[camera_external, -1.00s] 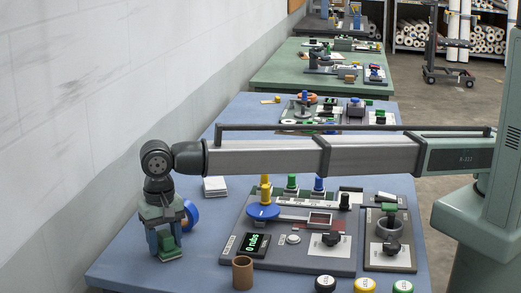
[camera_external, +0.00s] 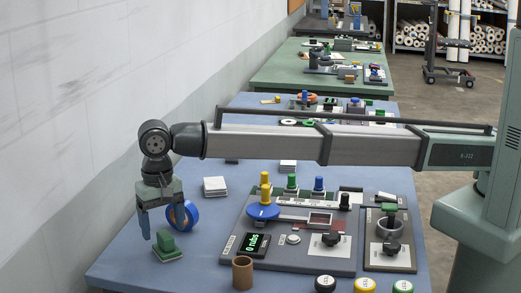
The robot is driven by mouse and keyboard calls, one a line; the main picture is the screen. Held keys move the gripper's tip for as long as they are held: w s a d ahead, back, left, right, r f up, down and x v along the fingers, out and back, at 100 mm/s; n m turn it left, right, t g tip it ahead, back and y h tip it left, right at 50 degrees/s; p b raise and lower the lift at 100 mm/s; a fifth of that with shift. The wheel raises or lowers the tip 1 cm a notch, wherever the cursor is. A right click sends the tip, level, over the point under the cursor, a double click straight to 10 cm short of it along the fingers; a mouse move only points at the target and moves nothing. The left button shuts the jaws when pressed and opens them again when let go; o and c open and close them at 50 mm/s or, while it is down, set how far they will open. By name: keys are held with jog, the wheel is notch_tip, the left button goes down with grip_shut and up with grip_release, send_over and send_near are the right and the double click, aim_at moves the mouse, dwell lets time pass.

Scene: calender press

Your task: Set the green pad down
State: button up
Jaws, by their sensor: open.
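The green pad (camera_external: 166,247) rests on the blue table at the left, near the front left edge. It has a raised green block on a flat base. My gripper (camera_external: 159,236) is open, with its blue fingers pointing down just above and behind the pad. The gripper holds nothing. I cannot tell whether a fingertip still touches the pad's top.
A blue ring (camera_external: 190,214) stands behind the gripper, and a white stack (camera_external: 215,186) lies farther back. A brown cup (camera_external: 242,272) stands to the right at the front. The dark press panel (camera_external: 290,235) with knobs and a display fills the middle of the table.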

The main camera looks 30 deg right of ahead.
aim_at(163, 233)
notch_tip(163, 233, up, 8)
jog(key=shift+f, duration=0.2)
dwell(0.5)
